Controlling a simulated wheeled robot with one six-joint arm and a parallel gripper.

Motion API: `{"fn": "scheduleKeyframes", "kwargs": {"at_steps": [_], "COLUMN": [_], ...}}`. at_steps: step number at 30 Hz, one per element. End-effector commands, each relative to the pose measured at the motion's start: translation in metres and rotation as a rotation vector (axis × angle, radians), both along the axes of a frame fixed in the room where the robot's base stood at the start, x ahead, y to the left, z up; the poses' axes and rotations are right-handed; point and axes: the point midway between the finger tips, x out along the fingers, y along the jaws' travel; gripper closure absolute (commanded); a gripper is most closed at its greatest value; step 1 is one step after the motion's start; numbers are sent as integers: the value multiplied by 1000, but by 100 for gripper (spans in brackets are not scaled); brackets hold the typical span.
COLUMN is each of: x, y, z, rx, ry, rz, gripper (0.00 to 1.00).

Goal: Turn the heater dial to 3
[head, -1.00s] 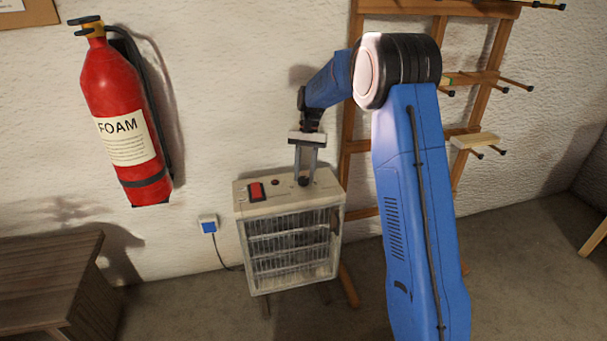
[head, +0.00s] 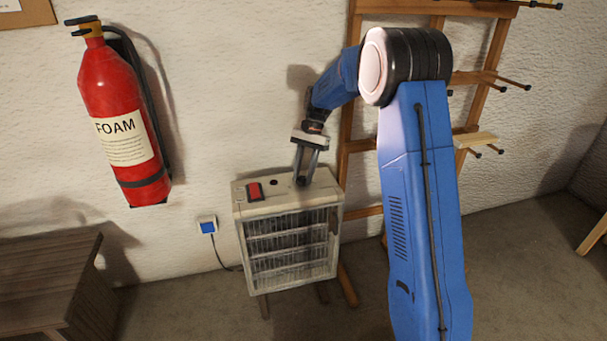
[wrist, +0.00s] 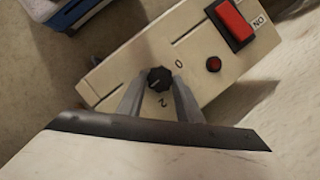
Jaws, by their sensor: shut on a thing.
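The heater (head: 241,208) is a cream box with a wire grille, standing against the wall. Its black round dial (wrist: 159,78) is on the top panel, with a pale pointer line toward the lower left in the wrist view. A "0" and a "2" are legible beside it; no 3 can be made out. My gripper (head: 301,180) reaches down to the panel, tilted, and its fingers are shut on the dial from both sides. The fingers also show in the wrist view (wrist: 160,88). In the head view the fingers largely hide the dial.
A red rocker switch (head: 254,191) marked "ON" and a small round lamp (wrist: 213,64) share the panel with the dial. A fire extinguisher (head: 122,120) hangs at left above a wooden cabinet (head: 50,265). A wooden rack (head: 362,147) stands behind my arm.

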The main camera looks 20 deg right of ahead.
Motion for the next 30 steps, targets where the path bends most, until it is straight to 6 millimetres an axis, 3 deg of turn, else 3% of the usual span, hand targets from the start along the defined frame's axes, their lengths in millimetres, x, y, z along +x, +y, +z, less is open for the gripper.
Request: {"fn": "scheduleKeyframes", "kwargs": {"at_steps": [2, 3, 5, 17, 30], "x": [0, 0, 0, 2, 23], "y": [0, 0, 0, -2, -23], "z": [-1, -1, -1, 5, 77], "rx": [0, 1, 0, 0, 0], "ry": [1, 1, 1, 0, -3], "rz": [-1, 0, 0, 1, -1], "gripper": [90, 61, 49, 49, 49]}}
